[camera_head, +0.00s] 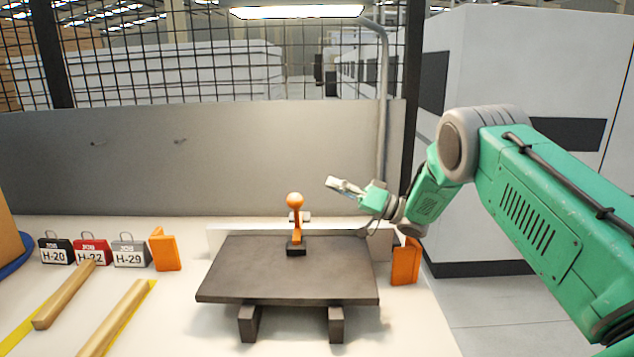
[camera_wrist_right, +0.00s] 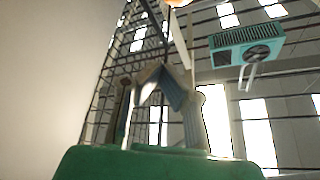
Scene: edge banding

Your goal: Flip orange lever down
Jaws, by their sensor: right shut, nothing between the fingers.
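The orange lever (camera_head: 296,219) stands upright with a round orange knob at its top. It is mounted on a small black base at the back of a dark plate (camera_head: 240,281). My right gripper (camera_head: 331,183) is to the right of the lever and a little higher than its knob, apart from it. The right gripper's fingers are closed with nothing between them. The fingers (camera_wrist_right: 158,75) also show in the right wrist view, which looks up at the ceiling; the lever's body is not clear there. My left gripper is not in view.
Orange blocks (camera_head: 165,250) (camera_head: 406,262) stand on both sides of the plate. A grey panel (camera_head: 240,160) rises behind the table. The space above the plate's front is clear.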

